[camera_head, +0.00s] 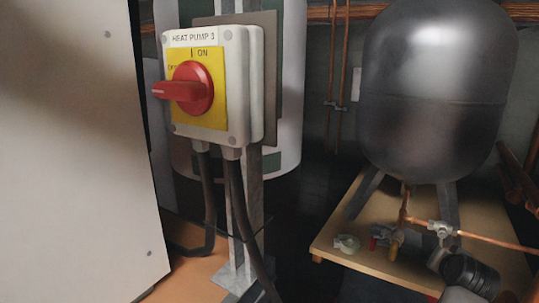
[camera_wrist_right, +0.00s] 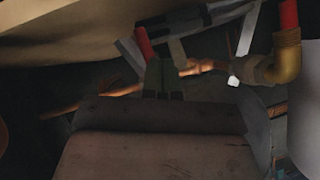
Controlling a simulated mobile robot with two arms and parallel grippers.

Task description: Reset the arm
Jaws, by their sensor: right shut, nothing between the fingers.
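My right gripper (camera_wrist_right: 164,78) shows in the right wrist view, dark, with its fingers together and nothing held between them. Its broad body fills the bottom middle of that view. Behind the fingers are a copper pipe and a dim background, and I cannot tell whether the fingers touch anything. My left gripper is in neither view. In the head view a grey switch box (camera_head: 256,90) labelled HEAT PUMP 3 stands on a metal post. Its red rotary handle (camera_head: 185,88) on a yellow plate points left, toward the partly hidden OFF mark.
A white panel (camera_head: 75,160) fills the left of the head view. A dark tank (camera_head: 435,90) stands on a wooden platform (camera_head: 350,225) with valves and a copper pipe (camera_head: 495,243). The wrist view shows a copper pipe (camera_wrist_right: 115,92) and a brass elbow (camera_wrist_right: 286,60) close by.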

